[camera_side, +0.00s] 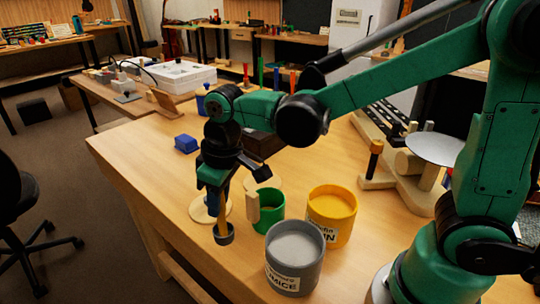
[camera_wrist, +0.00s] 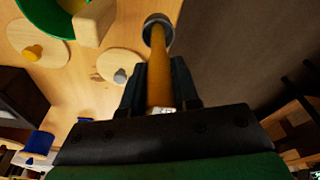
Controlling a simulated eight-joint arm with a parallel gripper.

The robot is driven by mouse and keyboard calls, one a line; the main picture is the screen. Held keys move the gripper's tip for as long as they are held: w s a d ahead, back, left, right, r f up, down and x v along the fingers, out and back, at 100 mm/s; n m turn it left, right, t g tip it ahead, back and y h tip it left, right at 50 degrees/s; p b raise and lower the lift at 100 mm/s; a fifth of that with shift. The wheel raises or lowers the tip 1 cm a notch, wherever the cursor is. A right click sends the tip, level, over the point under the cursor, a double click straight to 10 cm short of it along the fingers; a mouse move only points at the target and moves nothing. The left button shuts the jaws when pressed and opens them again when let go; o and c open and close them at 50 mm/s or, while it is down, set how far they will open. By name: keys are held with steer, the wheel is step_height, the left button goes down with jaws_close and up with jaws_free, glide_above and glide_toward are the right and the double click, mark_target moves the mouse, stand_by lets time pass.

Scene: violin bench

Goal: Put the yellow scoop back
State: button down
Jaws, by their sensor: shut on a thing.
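My gripper (camera_side: 221,192) points down near the table's front-left edge, shut on the handle of a scoop. In the wrist view the scoop's amber-yellow handle (camera_wrist: 158,85) runs between the fingers (camera_wrist: 159,88) to a dark grey cup (camera_wrist: 157,20). In the side view the scoop hangs upright, cup (camera_side: 223,238) lowest. I cannot tell whether it touches the table. A yellow canister (camera_side: 340,238) and a grey canister marked PUMICE (camera_side: 287,280) stand open to its right. A green cup (camera_side: 270,223) with a wooden block (camera_side: 253,207) on its side stands between.
Two round wooden lids, one with a yellow knob (camera_wrist: 33,54), one with a grey knob (camera_wrist: 120,76), lie beside the green cup. A blue block (camera_side: 186,144) lies farther back. A wooden stand with a metal disc (camera_side: 434,148) is right. The table's left end is largely clear.

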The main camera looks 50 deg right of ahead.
mark_target(219, 228)
steer(key=shift+f, duration=1.4)
steer(key=shift+f, duration=0.1)
steer(key=c, duration=0.7)
jaws_free()
steer(key=shift+o, duration=0.2)
step_height(219, 228, up, 12)
steer(key=s, duration=0.2)
steer(key=s+d+f+m+t, duration=0.3)
steer(key=d+f+m+t, duration=0.1)
steer(key=d, duration=0.5)
steer(key=shift+s+f+t+h, duration=0.4)
steer(key=shift+f+t, duration=0.3)
